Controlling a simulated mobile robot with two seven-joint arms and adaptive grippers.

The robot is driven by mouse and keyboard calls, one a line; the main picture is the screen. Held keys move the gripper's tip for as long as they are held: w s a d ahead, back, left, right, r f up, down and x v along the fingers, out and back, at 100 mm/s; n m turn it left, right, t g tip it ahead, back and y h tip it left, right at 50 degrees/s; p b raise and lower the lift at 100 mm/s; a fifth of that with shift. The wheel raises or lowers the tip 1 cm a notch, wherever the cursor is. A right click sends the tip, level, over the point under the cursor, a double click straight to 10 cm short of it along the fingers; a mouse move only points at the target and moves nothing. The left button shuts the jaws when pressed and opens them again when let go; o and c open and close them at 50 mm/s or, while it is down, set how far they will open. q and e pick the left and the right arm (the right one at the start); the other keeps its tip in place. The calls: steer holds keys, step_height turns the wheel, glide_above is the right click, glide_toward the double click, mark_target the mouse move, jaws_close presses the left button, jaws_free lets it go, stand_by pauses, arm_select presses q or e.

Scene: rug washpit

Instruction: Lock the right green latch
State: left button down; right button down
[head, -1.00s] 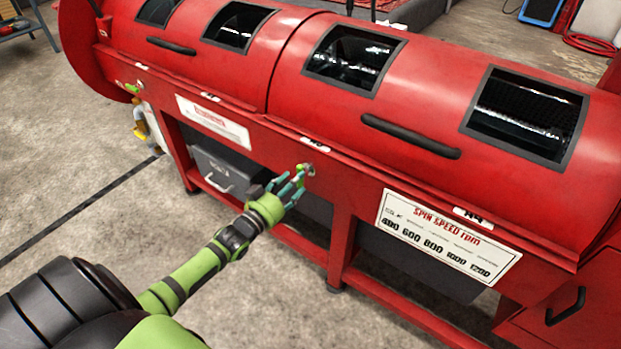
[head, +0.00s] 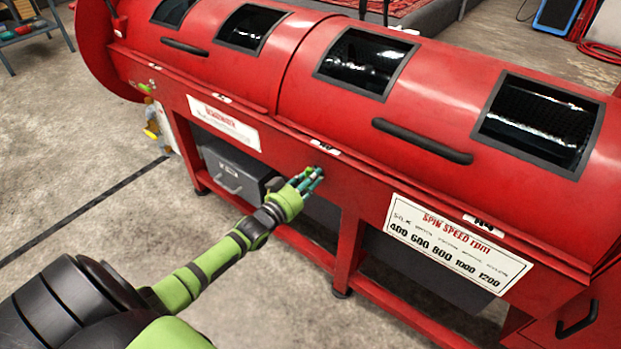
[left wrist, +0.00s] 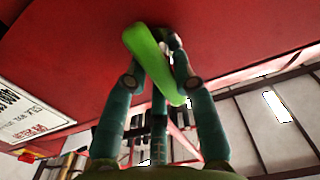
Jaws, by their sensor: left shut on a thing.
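The right green latch (left wrist: 147,55) is a bright green lever on the red front of the machine; in the left wrist view it runs from its mount at the top down between my teal fingers. My left gripper (head: 313,174) is shut on it, with fingers on both sides of the lever; it also shows in the left wrist view (left wrist: 160,78). In the head view the fingers hide most of this latch. Another green latch (head: 149,86) sits at the machine's left end. My right gripper is out of view.
The red drum machine (head: 290,140) fills the middle, with black handles (head: 422,141) on its lid. A spin speed sign (head: 455,243) is right of my gripper. A grey box (head: 232,172) sits under the frame. Open concrete floor lies at the left.

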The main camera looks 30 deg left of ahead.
arm_select(q)
steer(key=shift+m, duration=0.7)
steer(key=m+p, duration=0.1)
steer(key=m, duration=0.2)
steer(key=shift+d+f, duration=0.15)
steer(key=m, duration=0.5)
steer(key=shift+f+m, duration=0.25)
steer(key=shift+m, duration=0.05)
steer(key=shift+f+m+b, duration=0.1)
steer(key=shift+m+b, duration=0.2)
steer(key=shift+m, duration=0.7)
steer(key=shift+f+m, duration=0.1)
steer(key=shift+m, duration=0.8)
steer(key=shift+m+b, duration=0.35)
steer(key=shift+m, duration=0.05)
steer(key=shift+f+m+b, duration=0.1)
steer(key=shift+m+b, duration=0.4)
steer(key=shift+m, duration=1.1)
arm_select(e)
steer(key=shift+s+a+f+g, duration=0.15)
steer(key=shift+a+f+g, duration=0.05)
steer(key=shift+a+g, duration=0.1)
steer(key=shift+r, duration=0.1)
